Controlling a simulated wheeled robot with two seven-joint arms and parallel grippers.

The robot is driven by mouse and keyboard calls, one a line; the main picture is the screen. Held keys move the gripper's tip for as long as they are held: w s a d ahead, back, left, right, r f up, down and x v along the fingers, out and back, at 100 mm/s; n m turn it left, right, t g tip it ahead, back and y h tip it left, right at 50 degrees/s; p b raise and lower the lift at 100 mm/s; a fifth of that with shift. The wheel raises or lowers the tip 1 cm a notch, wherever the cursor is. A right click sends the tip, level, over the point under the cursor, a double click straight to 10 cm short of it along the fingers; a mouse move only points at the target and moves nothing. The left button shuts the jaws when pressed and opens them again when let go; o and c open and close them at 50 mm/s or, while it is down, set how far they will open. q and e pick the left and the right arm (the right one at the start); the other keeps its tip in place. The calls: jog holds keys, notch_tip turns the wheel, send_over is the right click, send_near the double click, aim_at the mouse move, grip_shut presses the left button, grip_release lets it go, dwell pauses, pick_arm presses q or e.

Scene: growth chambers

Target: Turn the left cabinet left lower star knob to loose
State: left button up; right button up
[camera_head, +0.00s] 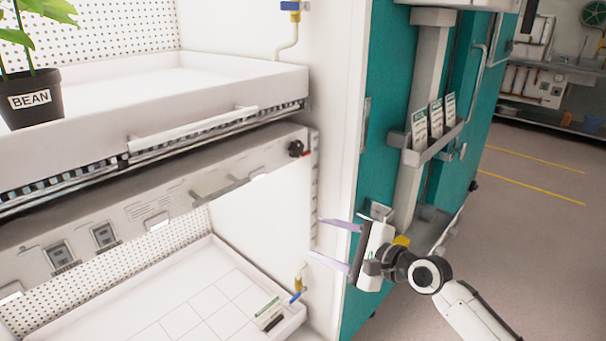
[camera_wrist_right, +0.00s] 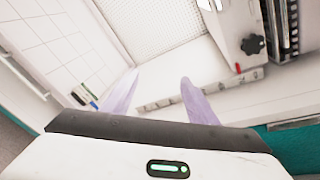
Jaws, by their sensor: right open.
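A black star knob (camera_head: 296,149) sits at the right end of the grey panel under the upper shelf, with a small red mark beside it. It also shows in the right wrist view (camera_wrist_right: 252,44), at the upper right. My right gripper (camera_head: 316,238) is open and empty, with its two pale purple fingers pointing left toward the cabinet's front edge. It is below and to the right of the knob, apart from it. The fingers also show in the right wrist view (camera_wrist_right: 155,90), with nothing between them. My left gripper is not in view.
The upper shelf tray (camera_head: 230,82) holds a bean plant pot (camera_head: 30,98) at the left. A white lower tray (camera_head: 215,262) lies below the panel, near a small valve with a blue handle (camera_head: 296,297). A teal cabinet side (camera_head: 384,100) with a card holder (camera_head: 432,145) stands right. Floor at right is free.

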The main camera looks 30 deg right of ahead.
aim_at(298, 149)
jog(key=w+d+r+m+t+y, duration=0.15)
jog(key=r+m, duration=0.25)
jog(key=r, duration=0.4)
jog(key=w+d+r+m+t, duration=0.1)
jog(key=w+d+r+m, duration=0.2)
jog(key=r, duration=0.5)
jog(key=shift+m, duration=0.3)
jog(key=x, duration=0.8)
jog(key=shift+w+a+r, duration=0.1)
jog(key=shift+a, duration=0.2)
jog(key=shift+w+a, duration=0.15)
jog(key=shift+w, duration=0.25)
jog(key=shift+c, duration=0.3)
jog(key=c, duration=1)
